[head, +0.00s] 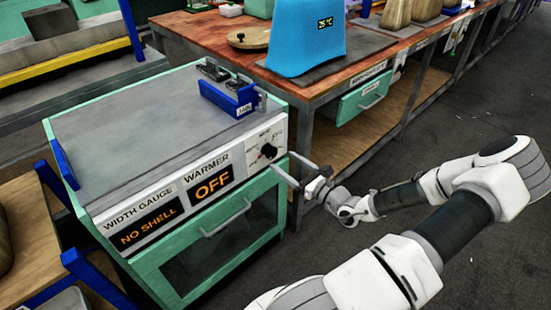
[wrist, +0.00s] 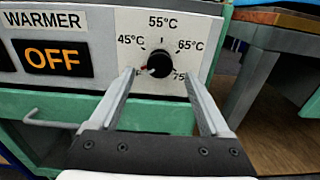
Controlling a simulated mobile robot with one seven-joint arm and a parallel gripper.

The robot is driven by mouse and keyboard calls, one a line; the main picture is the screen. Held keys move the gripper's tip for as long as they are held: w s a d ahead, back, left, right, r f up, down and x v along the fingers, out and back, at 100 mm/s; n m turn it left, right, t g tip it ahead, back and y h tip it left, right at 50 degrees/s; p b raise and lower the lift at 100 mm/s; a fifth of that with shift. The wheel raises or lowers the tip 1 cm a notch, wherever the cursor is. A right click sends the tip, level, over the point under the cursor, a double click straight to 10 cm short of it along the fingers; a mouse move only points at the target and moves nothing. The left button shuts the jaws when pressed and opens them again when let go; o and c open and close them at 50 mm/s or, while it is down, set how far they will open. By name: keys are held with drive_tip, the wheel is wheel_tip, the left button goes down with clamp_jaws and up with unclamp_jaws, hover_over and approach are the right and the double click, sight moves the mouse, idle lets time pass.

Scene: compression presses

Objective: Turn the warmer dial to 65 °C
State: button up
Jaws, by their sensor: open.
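The warmer dial (wrist: 159,64) is a black round knob on a white panel, with marks for 45, 55, 65 and 75 °C around it. The dial also shows in the head view (head: 268,151) at the right end of the front panel. The warmer display (wrist: 52,60) reads OFF in orange. My gripper (wrist: 162,75) is open and empty, its two fingers in front of the panel on either side of the dial in the picture. I cannot tell whether they touch the knob.
The green cabinet has a drawer handle (head: 226,217) below the panel. A width gauge display (head: 152,225) reads NO SHELL. A blue clamp block (head: 232,98) sits on the cabinet's top right. A wooden workbench (head: 200,30) stands close on the right. Open floor lies under my arm.

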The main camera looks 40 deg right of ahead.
sight(273, 153)
drive_tip(key=w+b, duration=0.1)
drive_tip(key=w, duration=0.4)
drive_tip(key=shift+a, duration=0.2)
clamp_jaws()
drive_tip(key=shift+r+p, duration=0.15)
drive_tip(key=shift+p, duration=0.25)
